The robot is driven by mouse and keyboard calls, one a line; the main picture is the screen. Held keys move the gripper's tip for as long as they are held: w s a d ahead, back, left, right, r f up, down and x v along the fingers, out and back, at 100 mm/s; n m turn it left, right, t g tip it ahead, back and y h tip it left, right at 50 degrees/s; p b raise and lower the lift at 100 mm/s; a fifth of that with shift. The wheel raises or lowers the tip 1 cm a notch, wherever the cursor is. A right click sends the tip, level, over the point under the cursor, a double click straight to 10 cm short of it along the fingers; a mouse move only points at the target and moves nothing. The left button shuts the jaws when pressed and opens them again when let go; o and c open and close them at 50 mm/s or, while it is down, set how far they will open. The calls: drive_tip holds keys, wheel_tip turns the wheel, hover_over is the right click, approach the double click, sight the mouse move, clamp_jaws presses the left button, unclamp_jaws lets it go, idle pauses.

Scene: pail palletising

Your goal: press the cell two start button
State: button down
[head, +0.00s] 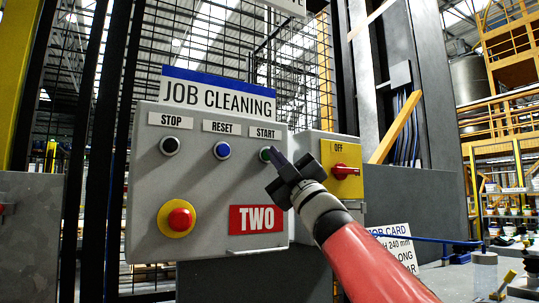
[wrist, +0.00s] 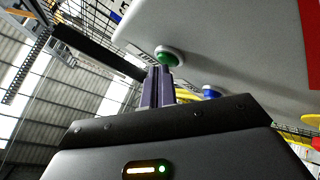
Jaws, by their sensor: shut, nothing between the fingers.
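The grey control box (head: 200,250) carries a red TWO plate (head: 257,220) and a JOB CLEANING sign (head: 219,97). Its green START button (head: 264,155) sits at the upper right under the START label. It also shows in the wrist view (wrist: 168,58). My gripper (head: 274,154) is shut and empty, its tips at the START button. In the wrist view the closed fingertips (wrist: 158,70) are just below the green button; I cannot tell whether they touch it. The fingers partly cover the button in the head view.
The blue RESET button (head: 222,150), black STOP button (head: 170,145) and red emergency stop (head: 179,219) are on the same box. A box with a red OFF switch (head: 342,172) stands close behind my gripper at right. Mesh fencing is behind.

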drive_tip(key=shift+s, duration=0.1)
drive_tip(key=shift+s+d+b, duration=0.4)
drive_tip(key=shift+s+d, duration=0.05)
drive_tip(key=shift+s, duration=0.15)
drive_tip(key=shift+s+d, duration=0.1)
drive_tip(key=shift+s+d+b, duration=0.45)
drive_tip(key=shift+s+d, duration=0.25)
drive_tip(key=shift+s, duration=0.3)
drive_tip(key=shift+s+d+b, duration=0.45)
drive_tip(key=shift+s+d, duration=0.2)
drive_tip(key=shift+s, duration=0.35)
drive_tip(key=shift+f, duration=0.1)
